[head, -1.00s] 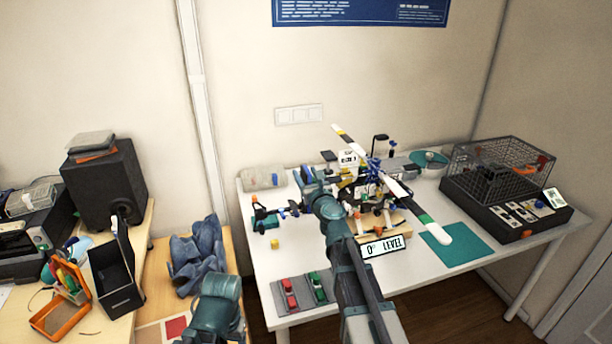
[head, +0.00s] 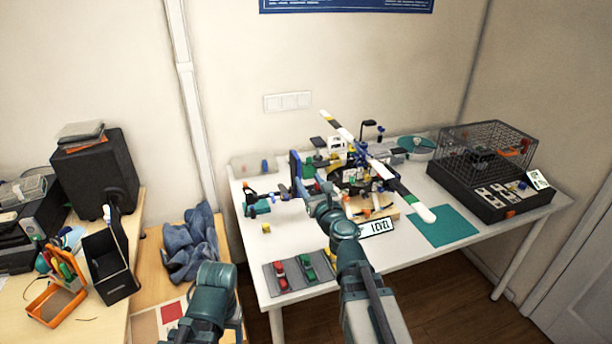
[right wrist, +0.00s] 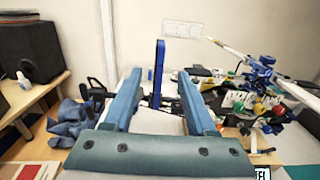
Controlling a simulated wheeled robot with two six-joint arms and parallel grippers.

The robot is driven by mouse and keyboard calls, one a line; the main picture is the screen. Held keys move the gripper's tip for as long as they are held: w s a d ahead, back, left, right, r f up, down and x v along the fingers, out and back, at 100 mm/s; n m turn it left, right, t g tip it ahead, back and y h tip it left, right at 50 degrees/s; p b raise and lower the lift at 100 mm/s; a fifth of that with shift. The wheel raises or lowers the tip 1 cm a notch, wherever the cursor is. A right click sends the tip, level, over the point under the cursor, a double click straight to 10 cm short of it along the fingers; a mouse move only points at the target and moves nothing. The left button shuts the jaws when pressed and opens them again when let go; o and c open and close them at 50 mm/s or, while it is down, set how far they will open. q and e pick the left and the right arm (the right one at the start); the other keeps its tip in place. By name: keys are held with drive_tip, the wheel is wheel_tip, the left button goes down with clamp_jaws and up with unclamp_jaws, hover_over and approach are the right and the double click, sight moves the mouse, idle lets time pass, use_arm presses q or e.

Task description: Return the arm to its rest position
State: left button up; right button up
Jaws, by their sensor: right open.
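My right arm reaches up from the bottom of the head view over the white table (head: 400,255). Its gripper (head: 309,187) is over the table, left of the servo rig with the long striped beam (head: 402,192). In the right wrist view, the two blue fingers (right wrist: 158,88) stand wide apart, with nothing clasped between them. A blue upright post (right wrist: 158,72) shows beyond the gap. The beam slopes down to the right, its white end near the teal mat (head: 442,227). A "LEVEL" sign (head: 377,227) stands before the rig, partly covered. My left gripper is not visible.
A black wire-cage box (head: 482,165) stands at the table's right. A grey tray with red and green parts (head: 300,288) lies at the front left. A yellow cube (head: 266,228) lies nearby. A wooden desk with a black speaker (head: 95,175) is at the left.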

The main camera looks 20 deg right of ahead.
drive_tip(key=s+a+f+n+g+y+p, duration=0.1)
drive_tip(key=s+a+f+n+g+y, duration=0.35)
drive_tip(key=a+n, duration=0.7)
drive_tip(key=s+a+f+n+g+y+p, duration=0.1)
drive_tip(key=s+a+f+n+g+y, duration=0.2)
drive_tip(key=s+a+f+n+g, duration=0.6)
drive_tip(key=s+a+f+n+g+h+p, duration=0.15)
drive_tip(key=s+n+h, duration=0.25)
drive_tip(key=n, duration=0.7)
drive_tip(key=s+d+f+n+g+h, duration=0.3)
drive_tip(key=s+d+n+h, duration=0.2)
drive_tip(key=s+n+h, duration=0.1)
drive_tip(key=shift+s+d+n, duration=0.3)
drive_tip(key=shift+s+n, duration=0.55)
drive_tip(key=shift+s, duration=0.4)
drive_tip(key=shift+d, duration=0.1)
